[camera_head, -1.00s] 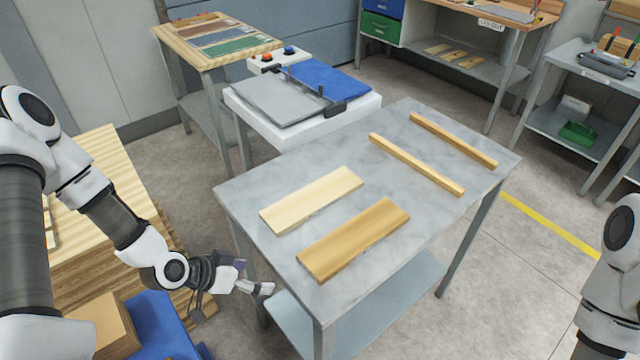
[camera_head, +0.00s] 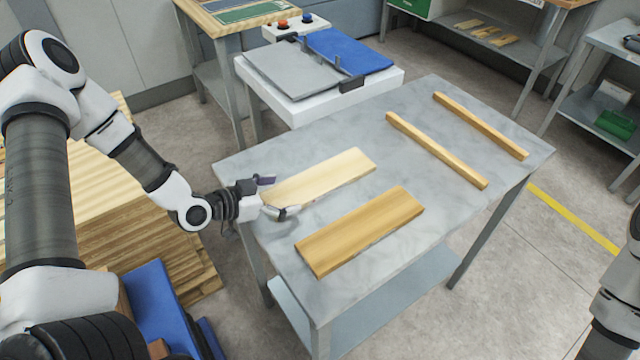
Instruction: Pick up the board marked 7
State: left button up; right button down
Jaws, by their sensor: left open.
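A pale board (camera_head: 325,176) lies flat on the grey table (camera_head: 450,200). A darker, browner board (camera_head: 360,230) lies in front of it. I cannot read a 7 or any other mark on either board. My left gripper (camera_head: 279,197) is open at the left end of the pale board, one finger on the far side and one on the near side. I cannot tell whether the fingers touch it. Part of that end is hidden by the gripper. My right gripper is out of view; only part of my right arm shows at the right edge.
Two narrow wooden strips, a nearer one (camera_head: 436,150) and a farther one (camera_head: 481,125), lie on the table's right part. A white stand with a grey and blue plate (camera_head: 345,52) is behind the table. A wooden pallet stack (camera_head: 140,220) is at the left.

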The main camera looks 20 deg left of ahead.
pick_arm(q)
jog(key=shift+w+d+f, duration=0.2)
jog(key=shift+w+d, duration=0.15)
jog(key=shift+d+r, duration=0.1)
jog(key=shift+s, duration=0.1)
jog(key=c, duration=1.1)
jog(key=shift+r, duration=0.1)
